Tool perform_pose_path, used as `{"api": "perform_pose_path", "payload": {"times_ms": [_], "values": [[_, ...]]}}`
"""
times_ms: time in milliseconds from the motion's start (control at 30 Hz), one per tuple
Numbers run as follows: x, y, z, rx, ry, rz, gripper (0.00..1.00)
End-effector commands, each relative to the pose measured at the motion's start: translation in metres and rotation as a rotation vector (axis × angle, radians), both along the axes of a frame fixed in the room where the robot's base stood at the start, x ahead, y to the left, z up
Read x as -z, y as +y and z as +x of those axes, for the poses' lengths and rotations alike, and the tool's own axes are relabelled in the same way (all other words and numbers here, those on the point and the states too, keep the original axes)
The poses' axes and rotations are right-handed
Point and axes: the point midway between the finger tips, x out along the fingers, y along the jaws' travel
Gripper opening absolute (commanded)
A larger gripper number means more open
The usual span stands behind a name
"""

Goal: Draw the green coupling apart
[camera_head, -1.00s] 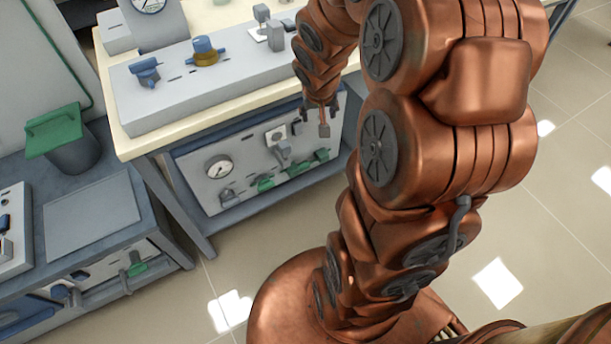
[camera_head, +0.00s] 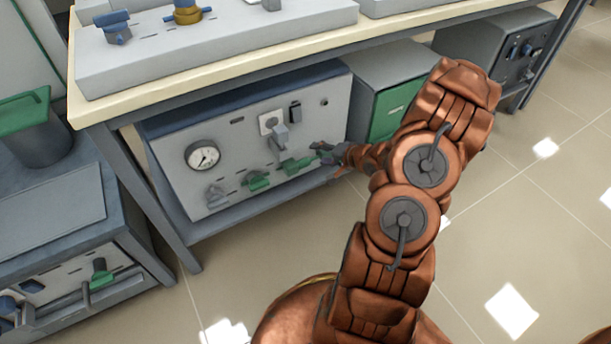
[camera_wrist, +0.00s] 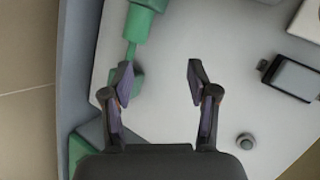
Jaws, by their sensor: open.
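The front panel (camera_head: 230,165) of a unit under the cream-topped table carries two green fittings, a left one (camera_head: 258,181) and a right one (camera_head: 298,165). My gripper (camera_head: 325,152) is at the panel's right part, just beside the right green fitting. In the wrist view, a green piece (camera_wrist: 138,22) with a narrow stem runs down toward another green part (camera_wrist: 138,80), partly behind my left finger. My open gripper (camera_wrist: 160,76) has bare panel between its fingertips. Whether the left finger touches the green part cannot be told.
The panel also has a round gauge (camera_head: 202,157), a grey lever (camera_head: 278,136) and a dark switch (camera_head: 295,111). A table leg (camera_head: 150,205) stands at left. A green-fronted box (camera_head: 390,110) stands right of the unit. Tiled floor in front is clear.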

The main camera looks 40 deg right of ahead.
Motion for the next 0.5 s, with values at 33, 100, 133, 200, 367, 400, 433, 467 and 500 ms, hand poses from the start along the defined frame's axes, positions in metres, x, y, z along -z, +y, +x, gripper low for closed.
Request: {"api": "perform_pose_path", "payload": {"times_ms": [33,100,133,200,367,400,433,467,500], "values": [[0.026,-0.001,-0.007,0.018,-0.026,0.064,0.59],[0.037,0.002,-0.012,0.031,-0.071,0.148,0.59],[0.04,0.003,-0.014,0.036,-0.087,0.18,0.59],[0.048,0.005,-0.02,0.045,-0.12,0.248,0.59],[0.052,0.008,-0.027,0.054,-0.168,0.338,0.59],[0.053,0.009,-0.027,0.054,-0.173,0.349,0.59],[0.053,0.009,-0.027,0.054,-0.175,0.354,0.59],[0.053,0.01,-0.027,0.054,-0.177,0.357,0.59],[0.053,0.011,-0.026,0.054,-0.179,0.36,0.59]]}}
